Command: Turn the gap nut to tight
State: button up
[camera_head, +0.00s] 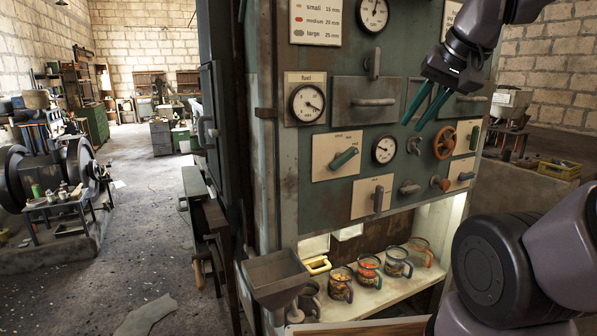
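I cannot tell for sure which fitting on the green panel (340,112) is the gap nut; no label for it is readable. Small candidates sit low on the panel: a grey lobed knob (414,145), a grey handle-like fitting (409,188) and a brown round knob (440,183). My gripper (412,126) hangs in front of the panel at upper right, its two teal fingers pointing down and left. The fingers are apart with nothing between them. In the picture the tips lie just above the lobed knob; whether they touch the panel cannot be told.
An orange handwheel (445,142) and a round gauge (384,149) flank the lobed knob. Lever plates (337,156) and a fuel gauge (307,102) are to the left. Several jars (368,270) stand on the lit shelf below. A grey hopper (275,277) juts out at lower left.

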grip_shut()
jog(key=n+h, duration=0.6)
jog(key=n, duration=0.1)
send_near(414, 145)
jog(key=shift+g, duration=0.3)
jog(key=x, duration=0.5)
jog(key=shift+w+d+f, duration=0.15)
jog(key=shift+w+f, duration=0.05)
jog(key=shift+w, duration=0.2)
